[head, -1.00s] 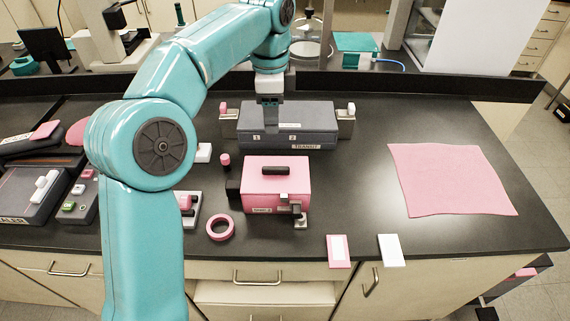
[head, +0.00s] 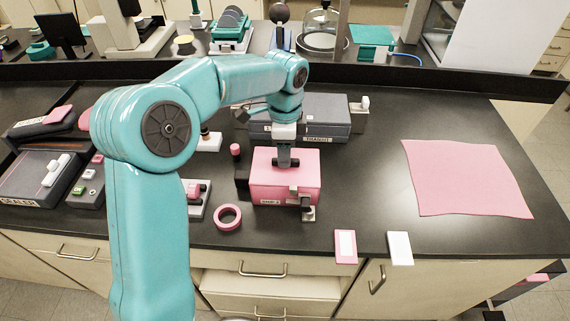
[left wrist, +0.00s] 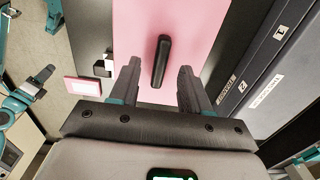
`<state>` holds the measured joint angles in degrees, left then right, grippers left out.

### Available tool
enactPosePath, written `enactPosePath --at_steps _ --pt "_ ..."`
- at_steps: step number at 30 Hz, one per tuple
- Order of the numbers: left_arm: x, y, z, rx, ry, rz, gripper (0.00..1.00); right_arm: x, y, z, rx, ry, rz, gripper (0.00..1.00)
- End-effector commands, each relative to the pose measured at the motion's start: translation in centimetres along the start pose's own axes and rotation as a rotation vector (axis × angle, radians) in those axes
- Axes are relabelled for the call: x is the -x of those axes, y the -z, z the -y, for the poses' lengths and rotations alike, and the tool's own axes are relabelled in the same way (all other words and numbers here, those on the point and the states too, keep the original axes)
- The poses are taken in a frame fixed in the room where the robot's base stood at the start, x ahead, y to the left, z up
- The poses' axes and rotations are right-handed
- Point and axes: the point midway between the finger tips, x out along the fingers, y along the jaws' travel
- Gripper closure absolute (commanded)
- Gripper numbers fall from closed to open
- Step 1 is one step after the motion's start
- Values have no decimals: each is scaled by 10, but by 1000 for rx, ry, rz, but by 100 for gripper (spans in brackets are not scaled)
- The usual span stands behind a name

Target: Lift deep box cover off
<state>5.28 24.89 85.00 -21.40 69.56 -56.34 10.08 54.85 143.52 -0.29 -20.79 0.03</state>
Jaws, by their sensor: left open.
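A pink box (head: 265,190) with a flat pink cover (head: 308,157) stands on the black bench. A black bar handle (left wrist: 161,62) on the cover shows in the left wrist view. My left gripper (head: 287,161) is over the cover, pointing down. In the left wrist view its open fingers (left wrist: 158,80) are on either side of the handle's near end, with a gap on both sides. The head view hides most of the handle behind the gripper. A latch (head: 305,200) is at the box's front right. A dark gripper on a teal arm, likely my right one (left wrist: 38,82), shows at the left edge.
A dark grey transit case (head: 325,118) lies just behind the pink box. A pink ring (head: 228,217) and a small pink cylinder (head: 235,150) are to the left. A pink mat (head: 465,178) lies at the right, with clear bench before it.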

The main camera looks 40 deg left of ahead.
Motion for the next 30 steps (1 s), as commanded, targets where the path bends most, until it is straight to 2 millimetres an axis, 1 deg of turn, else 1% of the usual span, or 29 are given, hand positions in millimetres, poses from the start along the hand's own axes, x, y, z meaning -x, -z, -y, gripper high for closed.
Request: enactPosePath --at_steps 1,4,7,12,14,15,16,17,26,30 --pt "-8 0 0 0 -4 2 53 2 0 1 0 0 0 57" --pt "-18 0 1 0 -1 0 53 2 0 1 0 0 0 57" --pt "-22 0 1 1 -1 0 53 2 0 1 0 0 0 57" --pt "-22 0 1 1 0 0 53 2 0 1 0 0 0 57" --pt "-22 0 1 1 0 0 73 2 0 1 0 0 0 57" --pt "-22 0 1 0 0 0 86 2 0 1 0 0 0 57" --pt "-22 0 1 0 0 0 96 2 0 1 0 0 0 57" --pt "-22 0 1 0 0 -1 100 2 0 1 0 0 0 57" --pt "-22 0 1 1 0 0 100 2 0 1 0 0 0 57" --pt "-16 1 2 1 3 -2 100 2 0 1 0 0 0 57"
